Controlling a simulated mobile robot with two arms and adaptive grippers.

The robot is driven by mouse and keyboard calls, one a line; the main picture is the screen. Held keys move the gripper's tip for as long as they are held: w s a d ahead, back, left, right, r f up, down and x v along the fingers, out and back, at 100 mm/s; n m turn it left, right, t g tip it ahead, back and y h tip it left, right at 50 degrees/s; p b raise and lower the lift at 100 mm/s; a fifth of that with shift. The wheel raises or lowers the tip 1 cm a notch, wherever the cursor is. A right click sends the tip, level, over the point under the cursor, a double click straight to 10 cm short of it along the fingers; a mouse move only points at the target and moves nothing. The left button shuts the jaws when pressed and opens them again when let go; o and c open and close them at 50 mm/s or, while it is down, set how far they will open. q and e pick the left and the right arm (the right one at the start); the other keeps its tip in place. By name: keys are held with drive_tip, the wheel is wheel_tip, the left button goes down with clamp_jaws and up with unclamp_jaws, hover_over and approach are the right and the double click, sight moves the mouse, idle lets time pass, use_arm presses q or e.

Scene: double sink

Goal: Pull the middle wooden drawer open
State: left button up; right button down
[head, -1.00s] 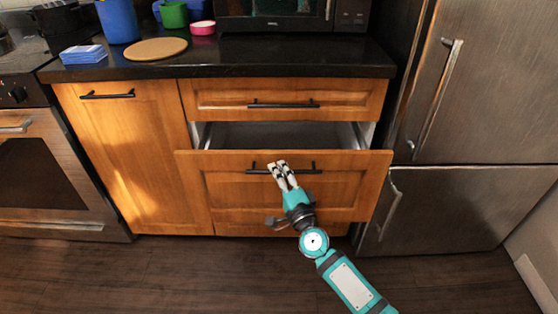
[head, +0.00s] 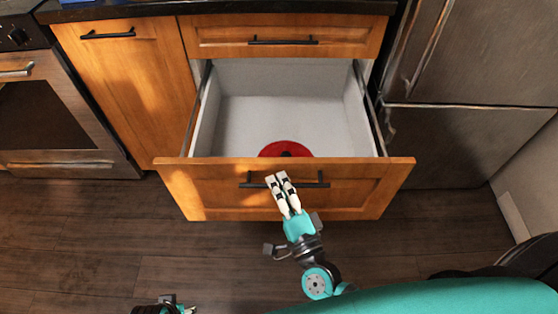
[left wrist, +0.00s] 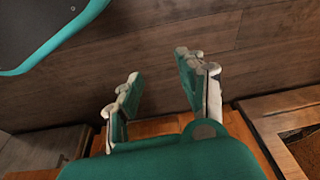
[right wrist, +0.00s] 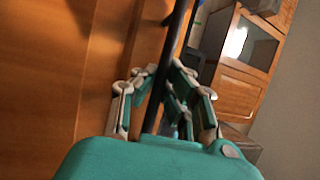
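The middle wooden drawer (head: 350,197) is pulled far out, and its grey-white inside shows in the head view. Its black bar handle (head: 312,185) runs along the front panel. My right gripper (head: 277,181) is at the middle of this handle. In the right wrist view the dark handle bar (right wrist: 174,45) passes between the fingers of my right gripper (right wrist: 160,80), which are closed around it. My left gripper (head: 166,304) shows only partly at the bottom edge of the head view. In the left wrist view its fingers (left wrist: 158,72) are apart and empty, above the floor.
A red round object (head: 286,149) lies in the drawer behind its front. The top drawer (head: 215,38) and the left cabinet door (head: 125,85) are shut. An oven (head: 55,125) stands left, a steel fridge (head: 465,140) right. Wooden floor (head: 90,235) is clear in front.

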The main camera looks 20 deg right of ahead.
use_arm(q)
drive_tip(key=shift+s+f, duration=0.1)
drive_tip(key=shift+f, duration=0.3)
use_arm(e)
drive_tip(key=shift+s+a+f, duration=0.1)
drive_tip(key=shift+s+a, duration=0.1)
drive_tip(key=shift+s, duration=0.45)
drive_tip(key=shift+s+a+f, duration=0.1)
drive_tip(key=shift+s+a, duration=0.05)
drive_tip(key=shift+s, duration=0.45)
drive_tip(key=c, duration=1.4)
unclamp_jaws()
drive_tip(key=shift+r, duration=0.1)
drive_tip(key=v, duration=1.2)
